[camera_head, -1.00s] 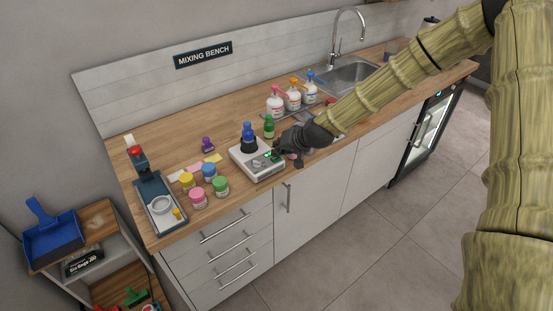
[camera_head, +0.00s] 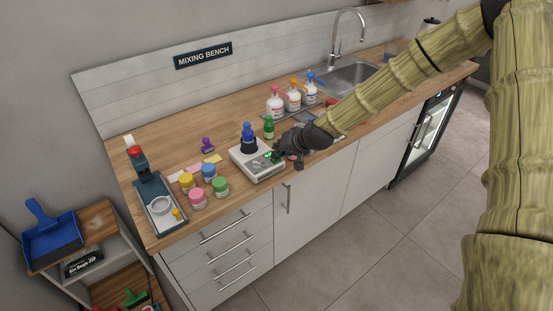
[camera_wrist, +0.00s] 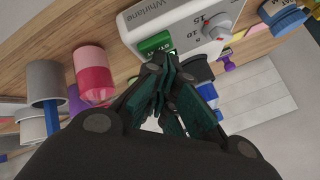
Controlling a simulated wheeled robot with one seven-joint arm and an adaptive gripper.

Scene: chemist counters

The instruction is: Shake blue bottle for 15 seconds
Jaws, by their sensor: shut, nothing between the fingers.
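The blue bottle (camera_head: 248,132) stands upright in the black holder (camera_head: 248,146) on top of a white shaker machine (camera_head: 240,156). The bottle is partly hidden behind my fingers in the wrist view (camera_wrist: 207,90). My gripper (camera_head: 275,157) is shut and empty at the machine's right front corner. In the wrist view its closed fingertips (camera_wrist: 160,62) are at the green button (camera_wrist: 155,43) on the machine's face. I cannot tell whether they touch it. A dial (camera_wrist: 215,28) marked with 10 and 15 sits beside the button.
A green bottle (camera_head: 269,128) stands behind the machine, close to my gripper. Several coloured jars (camera_head: 220,187) stand to the left. White bottles with coloured caps (camera_head: 293,98) stand behind, near the sink (camera_head: 350,75). A purple stamp-like item (camera_head: 208,144) lies left of the machine.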

